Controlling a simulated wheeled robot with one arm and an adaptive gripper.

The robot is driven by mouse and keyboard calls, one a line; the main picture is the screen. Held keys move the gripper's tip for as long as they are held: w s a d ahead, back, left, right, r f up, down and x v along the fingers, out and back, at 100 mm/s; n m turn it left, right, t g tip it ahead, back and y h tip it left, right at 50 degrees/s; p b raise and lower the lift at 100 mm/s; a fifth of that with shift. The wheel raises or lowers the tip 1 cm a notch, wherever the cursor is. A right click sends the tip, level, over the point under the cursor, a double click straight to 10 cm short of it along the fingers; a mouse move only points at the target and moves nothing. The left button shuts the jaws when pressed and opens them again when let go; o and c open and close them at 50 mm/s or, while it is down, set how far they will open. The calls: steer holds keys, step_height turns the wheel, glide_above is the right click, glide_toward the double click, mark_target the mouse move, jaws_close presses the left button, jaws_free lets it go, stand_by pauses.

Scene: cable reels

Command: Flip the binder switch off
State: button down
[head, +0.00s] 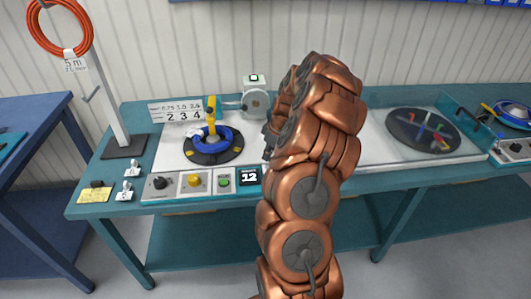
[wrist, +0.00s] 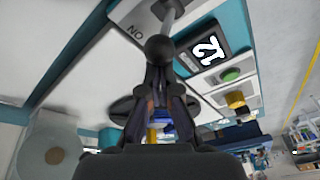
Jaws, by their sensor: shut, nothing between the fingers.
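The binder switch shows in the wrist view as a grey metal lever (wrist: 173,15) with a dark ball knob (wrist: 160,48), rising from a pale panel with lettering (wrist: 133,32) that looks like "ON" turned over. My gripper (wrist: 160,72) is shut and empty, its fingertips just below the ball knob in the picture. I cannot tell whether they touch it. In the head view my copper arm hides both the gripper and the switch.
A display reading 12 (head: 249,176) sits left of my arm, beside a green button (head: 224,182), a yellow button (head: 194,181) and a black knob (head: 159,183). A blue coil (head: 208,153) lies on a black turntable. An orange cable coil (head: 59,50) hangs at left.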

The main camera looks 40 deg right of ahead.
steer(key=shift+a+f+b, duration=0.1)
steer(key=shift+b, duration=0.35)
steer(key=shift+s+r+t+b, duration=0.2)
steer(key=shift+t+b, duration=0.1)
steer(key=shift+b, duration=0.15)
steer(key=shift+s+a+h+b, duration=0.15)
steer(key=shift+a+h+b, duration=0.2)
steer(key=shift+b, duration=0.65)
steer(key=shift+s+t+h+b, duration=0.25)
steer(key=shift+t+b, duration=0.35)
steer(key=shift+b, duration=0.5)
steer(key=s+a+t+h+b, duration=0.1)
steer(key=t+b, duration=0.1)
steer(key=b, duration=0.5)
steer(key=shift+s+n+h, duration=0.15)
steer(key=shift+n+h, duration=0.15)
steer(key=s+a+t+h+b, duration=0.1)
steer(key=b, duration=0.5)
steer(key=shift+s+f+t, duration=0.1)
steer(key=shift+t, duration=0.2)
steer(key=shift+r, duration=0.45)
steer(key=shift+p, duration=0.3)
steer(key=shift+d, duration=0.1)
